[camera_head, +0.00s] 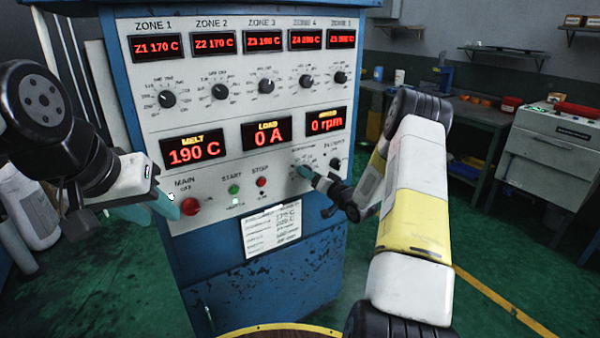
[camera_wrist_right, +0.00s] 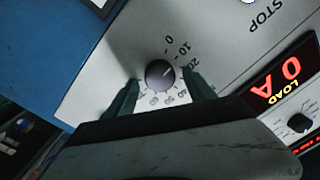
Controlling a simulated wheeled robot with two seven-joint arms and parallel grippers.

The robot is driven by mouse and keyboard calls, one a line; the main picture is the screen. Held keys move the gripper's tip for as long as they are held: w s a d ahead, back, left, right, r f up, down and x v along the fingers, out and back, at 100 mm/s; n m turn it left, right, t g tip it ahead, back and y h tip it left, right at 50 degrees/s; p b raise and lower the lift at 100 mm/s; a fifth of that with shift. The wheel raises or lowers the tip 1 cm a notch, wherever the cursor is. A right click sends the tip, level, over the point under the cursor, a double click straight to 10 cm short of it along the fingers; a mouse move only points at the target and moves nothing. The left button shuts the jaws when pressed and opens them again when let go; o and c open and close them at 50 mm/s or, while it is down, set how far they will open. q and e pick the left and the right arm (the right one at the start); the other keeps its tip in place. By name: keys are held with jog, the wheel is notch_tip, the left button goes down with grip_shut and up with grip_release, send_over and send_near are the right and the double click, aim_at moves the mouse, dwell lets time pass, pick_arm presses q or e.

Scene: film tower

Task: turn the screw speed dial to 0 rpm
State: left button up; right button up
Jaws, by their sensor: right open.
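The screw speed dial, a round dark knob (camera_wrist_right: 160,73), sits on the light panel in the right wrist view, with printed numbers from 0 upward around it. Its pale pointer mark looks aimed near 10 to 20, but is small. My right gripper (camera_wrist_right: 161,92) is open, with one teal finger on each side of the knob; I cannot tell whether they touch it. In the head view my right gripper (camera_head: 304,172) hides the dial. The red speed display (camera_head: 326,121) reads 0 rpm. My left gripper (camera_head: 152,209) is near the panel's lower left; its opening is unclear.
A red main knob (camera_head: 190,206) is close to my left gripper. Green start (camera_head: 234,189) and red stop (camera_head: 261,182) buttons are left of my right gripper. A paper label (camera_head: 271,230) is below. A workbench (camera_head: 485,125) stands at the right.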

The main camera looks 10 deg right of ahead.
grip_shut()
dwell(0.3)
jog(key=shift+n, duration=0.3)
jog(key=shift+a+n, duration=0.1)
jog(key=shift+n, duration=2.5)
grip_release()
